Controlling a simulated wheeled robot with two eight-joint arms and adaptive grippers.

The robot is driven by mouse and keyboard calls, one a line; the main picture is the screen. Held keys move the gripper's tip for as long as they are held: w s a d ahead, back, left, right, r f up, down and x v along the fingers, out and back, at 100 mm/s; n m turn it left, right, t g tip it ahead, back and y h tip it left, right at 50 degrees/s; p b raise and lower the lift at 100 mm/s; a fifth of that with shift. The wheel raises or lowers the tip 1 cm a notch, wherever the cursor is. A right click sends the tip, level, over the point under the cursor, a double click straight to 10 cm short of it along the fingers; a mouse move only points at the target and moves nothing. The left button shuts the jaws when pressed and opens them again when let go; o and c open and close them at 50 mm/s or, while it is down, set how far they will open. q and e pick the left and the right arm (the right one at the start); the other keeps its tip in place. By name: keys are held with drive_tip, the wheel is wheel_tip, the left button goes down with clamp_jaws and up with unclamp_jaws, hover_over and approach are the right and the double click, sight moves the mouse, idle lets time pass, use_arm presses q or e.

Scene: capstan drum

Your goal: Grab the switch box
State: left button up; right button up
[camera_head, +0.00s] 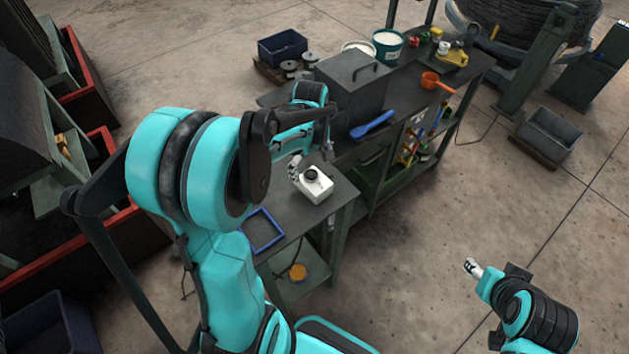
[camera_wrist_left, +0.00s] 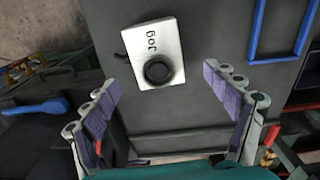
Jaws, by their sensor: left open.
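The switch box (camera_head: 313,185) is a small white box with a round black knob, on the dark bench top near its front end. In the left wrist view the switch box (camera_wrist_left: 155,55) shows the letters "jog" and lies beyond the fingertips, between their lines and a little left of centre. My left gripper (camera_wrist_left: 165,85) is open and empty, its two fingers spread wide, apart from the box. In the head view my left gripper (camera_head: 300,165) is partly hidden by my arm, beside the box. My right gripper (camera_head: 474,268) is over the floor at lower right; its fingers are too small to judge.
A blue square frame (camera_head: 263,231) lies on the bench near the switch box. A dark lidded box (camera_head: 352,85) and a blue scoop (camera_head: 372,126) are farther back. An orange scoop (camera_head: 436,82) and a teal bucket (camera_head: 388,46) stand beyond. The floor at right is mostly clear.

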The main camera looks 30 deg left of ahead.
sight(314, 182)
use_arm(q)
drive_tip(key=f, duration=0.4)
drive_tip(key=d+f+b, duration=0.1)
drive_tip(key=f, duration=0.1)
drive_tip(key=shift+f, duration=0.15)
drive_tip(key=c, duration=1.8)
